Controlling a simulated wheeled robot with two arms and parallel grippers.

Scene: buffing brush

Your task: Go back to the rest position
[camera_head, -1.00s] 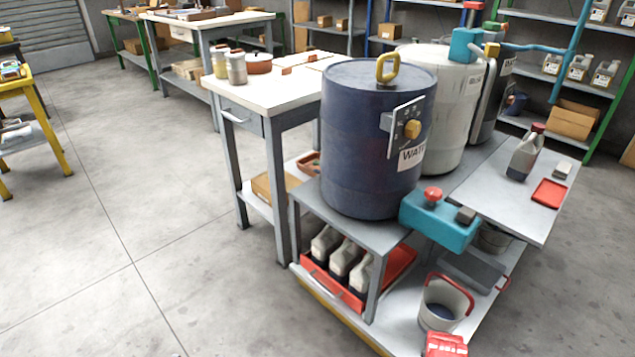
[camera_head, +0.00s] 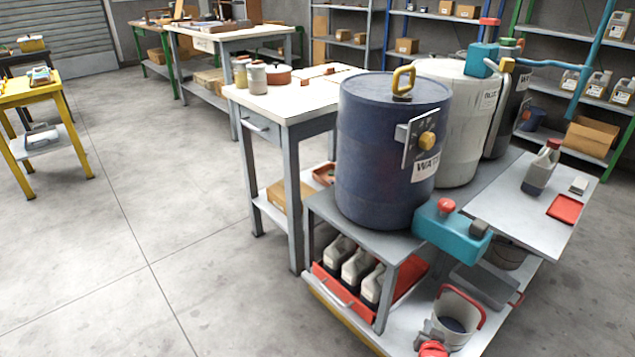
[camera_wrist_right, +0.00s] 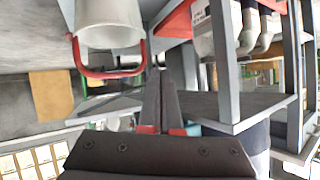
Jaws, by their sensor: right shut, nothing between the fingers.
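My right gripper (camera_head: 428,328) shows at the bottom edge of the head view, as a grey and red part beside the white bucket (camera_head: 452,318) with a red handle. I cannot tell whether it touches the bucket. In the right wrist view its two dark fingers (camera_wrist_right: 163,90) are together with nothing between them. The bucket (camera_wrist_right: 108,22) also shows there at the upper left, with its red handle hanging across the picture. My left gripper is in neither view.
A blue drum (camera_head: 385,150) marked WAT stands on the grey cart, with a teal box (camera_head: 452,232) in front. White jugs sit in a red tray (camera_head: 335,288) below. A white-topped workbench (camera_head: 300,100) stands behind. The floor (camera_head: 120,250) at left is clear.

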